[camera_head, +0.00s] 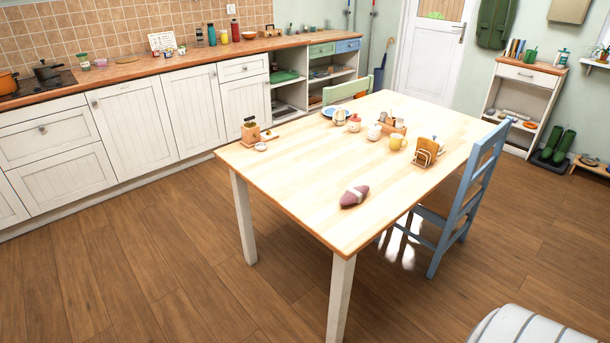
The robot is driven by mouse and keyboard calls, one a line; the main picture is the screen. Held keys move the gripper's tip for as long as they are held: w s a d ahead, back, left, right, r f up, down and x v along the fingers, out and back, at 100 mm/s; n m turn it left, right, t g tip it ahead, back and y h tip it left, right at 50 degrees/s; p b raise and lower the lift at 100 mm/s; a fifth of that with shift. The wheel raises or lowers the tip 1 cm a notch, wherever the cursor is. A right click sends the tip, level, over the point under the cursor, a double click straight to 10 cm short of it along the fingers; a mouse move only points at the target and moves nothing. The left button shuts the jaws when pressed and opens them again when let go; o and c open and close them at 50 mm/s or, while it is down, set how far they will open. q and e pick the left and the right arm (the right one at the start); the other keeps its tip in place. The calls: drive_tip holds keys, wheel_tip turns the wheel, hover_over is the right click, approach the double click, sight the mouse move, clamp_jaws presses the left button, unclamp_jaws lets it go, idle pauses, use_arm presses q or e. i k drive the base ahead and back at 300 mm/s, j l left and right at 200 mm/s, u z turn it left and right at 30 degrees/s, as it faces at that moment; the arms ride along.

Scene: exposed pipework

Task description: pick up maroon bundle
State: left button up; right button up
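The maroon bundle (354,196) lies on the light wooden table (298,188), near its front right part. It is a small rolled shape with a pale band around its middle. Nothing touches it, and bare tabletop surrounds it. Neither of my grippers shows in the head view.
Several items, including a yellow mug (396,142) and a wooden rack (425,153), stand toward the table's far right. A wooden grinder (251,133) stands at the left edge. A blue chair (466,196) is at the right side, a green chair (347,90) behind.

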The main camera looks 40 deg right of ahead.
sight(355, 196)
drive_tip(key=i+j+z, duration=0.1)
drive_tip(key=i+z, duration=0.2)
drive_tip(key=i, duration=0.25)
drive_tip(key=i+j+z, duration=0.3)
drive_tip(key=i, duration=0.25)
drive_tip(key=i+j+z, duration=0.3)
drive_tip(key=i, duration=0.25)
